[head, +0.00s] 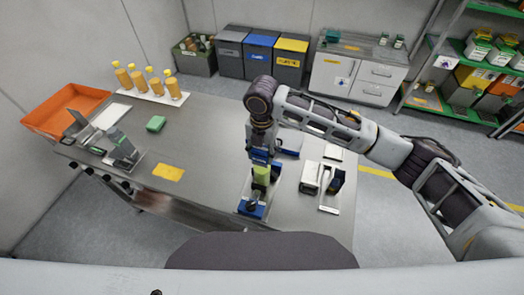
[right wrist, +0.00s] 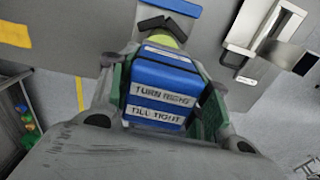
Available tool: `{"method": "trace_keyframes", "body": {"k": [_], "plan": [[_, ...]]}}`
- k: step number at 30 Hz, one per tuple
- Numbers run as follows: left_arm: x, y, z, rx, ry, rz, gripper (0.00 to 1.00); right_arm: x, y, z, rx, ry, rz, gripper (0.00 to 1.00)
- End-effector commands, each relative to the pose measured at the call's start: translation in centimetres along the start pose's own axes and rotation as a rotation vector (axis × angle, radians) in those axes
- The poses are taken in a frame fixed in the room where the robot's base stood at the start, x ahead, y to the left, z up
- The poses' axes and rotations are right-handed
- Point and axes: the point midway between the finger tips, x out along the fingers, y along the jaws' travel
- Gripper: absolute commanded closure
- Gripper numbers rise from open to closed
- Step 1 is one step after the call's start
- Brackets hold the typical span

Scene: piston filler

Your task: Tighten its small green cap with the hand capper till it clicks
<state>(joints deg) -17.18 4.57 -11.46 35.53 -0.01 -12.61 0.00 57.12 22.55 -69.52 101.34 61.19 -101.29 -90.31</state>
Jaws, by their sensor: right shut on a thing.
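My right gripper (head: 262,148) comes down from above at the middle of the table and is shut on the blue hand capper (right wrist: 160,95), whose white labels read "TURN RIGHT" and "TILL TIGHT". The capper also shows in the head view (head: 260,157). Directly under it is a yellow-green bottle-like thing (head: 261,176), above a blue base (head: 252,209); it shows beyond the capper in the right wrist view (right wrist: 162,37). The small green cap is hidden, so I cannot tell whether the capper touches it. My left gripper is not in view.
An orange tray (head: 65,108) is at far left.

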Motion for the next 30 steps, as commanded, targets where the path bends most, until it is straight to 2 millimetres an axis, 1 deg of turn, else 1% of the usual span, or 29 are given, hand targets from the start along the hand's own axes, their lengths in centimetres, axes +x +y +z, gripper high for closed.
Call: {"method": "trace_keyframes", "body": {"k": [7, 22, 30], "plan": [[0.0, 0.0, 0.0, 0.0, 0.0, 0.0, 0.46, -0.1, 0.02, 0.05, -0.132, -0.001, 0.002, 0.86], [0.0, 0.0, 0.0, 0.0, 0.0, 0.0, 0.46, -0.07, 0.02, 0.04, -0.174, 0.0, 0.001, 0.86], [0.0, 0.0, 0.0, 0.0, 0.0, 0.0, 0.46, -0.05, 0.0, 0.05, -0.305, -0.001, 0.001, 0.86]]}}
